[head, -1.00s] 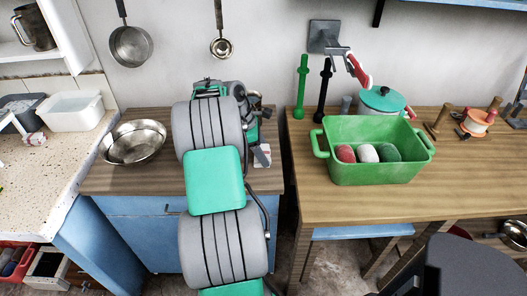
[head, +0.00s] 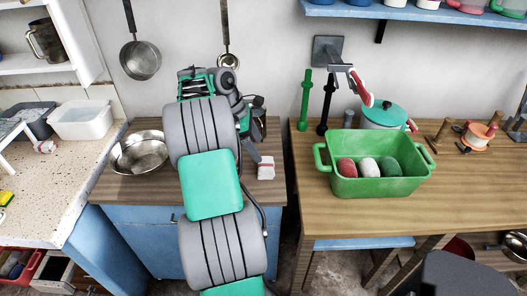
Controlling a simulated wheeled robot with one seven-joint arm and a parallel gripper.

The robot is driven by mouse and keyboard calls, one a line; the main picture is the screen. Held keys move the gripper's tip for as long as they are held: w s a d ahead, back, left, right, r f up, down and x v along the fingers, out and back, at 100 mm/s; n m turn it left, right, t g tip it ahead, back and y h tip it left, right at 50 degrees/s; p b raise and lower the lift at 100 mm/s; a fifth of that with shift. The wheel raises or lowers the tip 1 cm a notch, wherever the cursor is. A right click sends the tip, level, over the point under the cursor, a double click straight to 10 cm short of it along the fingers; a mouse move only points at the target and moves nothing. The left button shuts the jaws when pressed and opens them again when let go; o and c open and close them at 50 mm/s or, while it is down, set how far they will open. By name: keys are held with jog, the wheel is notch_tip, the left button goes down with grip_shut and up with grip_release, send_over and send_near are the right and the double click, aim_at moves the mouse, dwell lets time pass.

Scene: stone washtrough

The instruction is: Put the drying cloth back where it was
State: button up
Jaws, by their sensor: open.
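A small folded white cloth with a reddish stripe (head: 266,170) lies on the left wooden counter (head: 115,190), near its right edge.
A metal bowl (head: 139,153) stands left of my arm. A green tub (head: 376,187) with several rolled items stands on the right table, before a teal-lidded pot (head: 384,115). A grey wall bracket (head: 328,51) carries a red and white piece. A gap separates counter and table.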

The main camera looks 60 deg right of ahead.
jog(key=w+a+r+m+t+h, duration=0.1)
jog(key=w+a+r+t, duration=0.1)
jog(key=w+a+r, duration=0.6)
jog(key=w+a+m+t, duration=0.1)
jog(key=w+a+t, duration=0.3)
jog(key=a, duration=1.4)
jog(key=s+a+f+m+y, duration=0.1)
jog(key=s+a+f, duration=0.1)
jog(key=a, duration=0.8)
jog(key=s+a+f+m+t+y, duration=0.1)
jog(key=s+a+f+m+y, duration=0.1)
jog(key=a, duration=0.9)
jog(key=shift+s+a+f+p, duration=0.25)
jog(key=shift+s+f+p, duration=0.1)
jog(key=shift+s, duration=0.4)
